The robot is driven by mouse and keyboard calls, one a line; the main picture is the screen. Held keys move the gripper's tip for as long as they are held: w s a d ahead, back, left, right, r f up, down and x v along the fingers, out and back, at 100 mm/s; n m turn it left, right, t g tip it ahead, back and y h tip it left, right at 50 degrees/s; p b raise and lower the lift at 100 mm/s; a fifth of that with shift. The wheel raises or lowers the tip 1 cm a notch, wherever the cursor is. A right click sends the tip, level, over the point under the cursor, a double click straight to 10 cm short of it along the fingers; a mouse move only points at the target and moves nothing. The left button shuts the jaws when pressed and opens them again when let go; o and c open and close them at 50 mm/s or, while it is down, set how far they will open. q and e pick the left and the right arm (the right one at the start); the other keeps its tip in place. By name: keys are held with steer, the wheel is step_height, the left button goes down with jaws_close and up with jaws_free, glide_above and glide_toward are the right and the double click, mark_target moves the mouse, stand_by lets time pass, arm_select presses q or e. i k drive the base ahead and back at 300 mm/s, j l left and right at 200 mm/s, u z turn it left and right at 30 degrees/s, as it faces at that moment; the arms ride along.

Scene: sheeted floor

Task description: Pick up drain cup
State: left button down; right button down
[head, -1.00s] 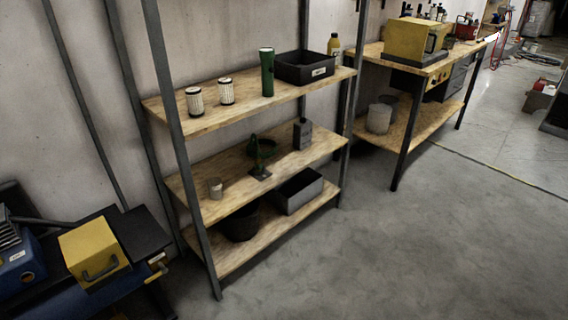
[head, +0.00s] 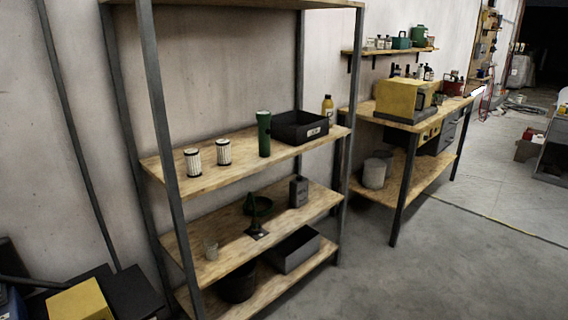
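A small, pale, translucent cup (head: 211,249) stands upright near the left front of the middle wooden shelf (head: 222,228). It looks like the drain cup, but no label on it can be read. A dark green piece with an upright part and a flat foot (head: 257,225) stands to its right on the same shelf. A grey can (head: 299,191) stands farther right. Neither of my grippers is in view.
A metal post (head: 160,110) rises at the rack's front left. The shelf above holds two white filters (head: 193,162) (head: 224,151), a green cylinder (head: 264,133) and a black bin (head: 300,128). A yellow box (head: 78,300) is at lower left. The floor (head: 375,270) is clear in front.

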mark_target(209, 243)
steer(key=i+j+u, duration=0.25)
steer(key=i, duration=0.35)
steer(key=i+u, duration=0.25)
steer(key=i, duration=0.3)
